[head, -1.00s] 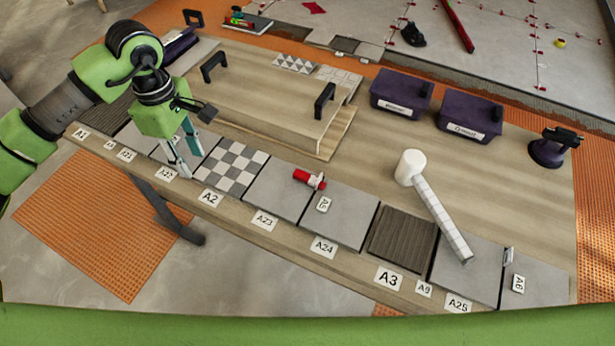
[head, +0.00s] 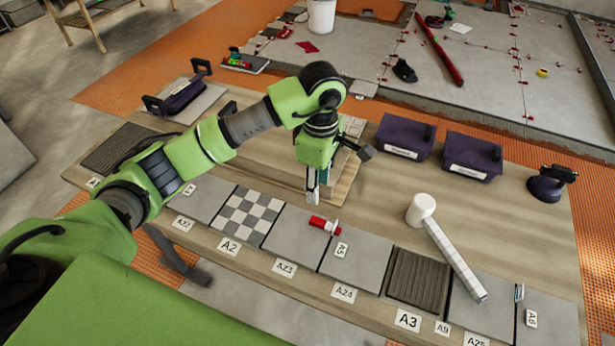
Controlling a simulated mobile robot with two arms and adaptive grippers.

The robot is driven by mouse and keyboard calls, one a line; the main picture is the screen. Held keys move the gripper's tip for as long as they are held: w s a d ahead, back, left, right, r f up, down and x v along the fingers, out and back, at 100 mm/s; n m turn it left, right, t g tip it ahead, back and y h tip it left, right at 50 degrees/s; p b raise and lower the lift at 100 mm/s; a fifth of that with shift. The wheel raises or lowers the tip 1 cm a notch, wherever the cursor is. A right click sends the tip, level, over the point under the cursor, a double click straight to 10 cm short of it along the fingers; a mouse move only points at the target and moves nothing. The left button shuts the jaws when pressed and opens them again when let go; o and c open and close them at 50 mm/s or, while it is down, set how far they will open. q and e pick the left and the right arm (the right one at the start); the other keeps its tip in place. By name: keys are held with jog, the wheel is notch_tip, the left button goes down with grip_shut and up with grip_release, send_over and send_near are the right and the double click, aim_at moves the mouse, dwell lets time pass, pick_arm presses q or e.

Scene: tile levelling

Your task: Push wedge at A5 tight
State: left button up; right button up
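The red wedge (head: 318,222) lies at the joint between two grey tiles, with a small white clip (head: 334,226) at its right end. The A5 label (head: 341,250) is on the tile just right of it. My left gripper (head: 314,198) points down just behind the wedge, at the back edge of the tiles, and appears apart from it. Its fingers overlap in this view, so how far they are parted is unclear. Nothing shows held in it. My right gripper is not in view.
A white mallet (head: 445,240) lies right of the wedge, across the tiles. A ribbed dark tile (head: 418,280) and a checkered tile (head: 246,215) are in the row. Purple boxes (head: 404,137) stand behind. Another clip (head: 519,292) stands near A6.

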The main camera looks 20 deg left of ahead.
pick_arm(q)
jog(key=p, duration=0.1)
send_over(317, 220)
notch_tip(317, 220, down, 5)
notch_tip(317, 220, down, 7)
jog(key=shift+s+f+p, duration=0.1)
jog(key=shift+p, duration=0.55)
jog(key=shift+f, duration=0.8)
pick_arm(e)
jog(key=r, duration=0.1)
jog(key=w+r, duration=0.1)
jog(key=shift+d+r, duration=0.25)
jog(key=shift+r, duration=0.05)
pick_arm(q)
grip_shut()
jog(key=c, duration=1)
grip_release()
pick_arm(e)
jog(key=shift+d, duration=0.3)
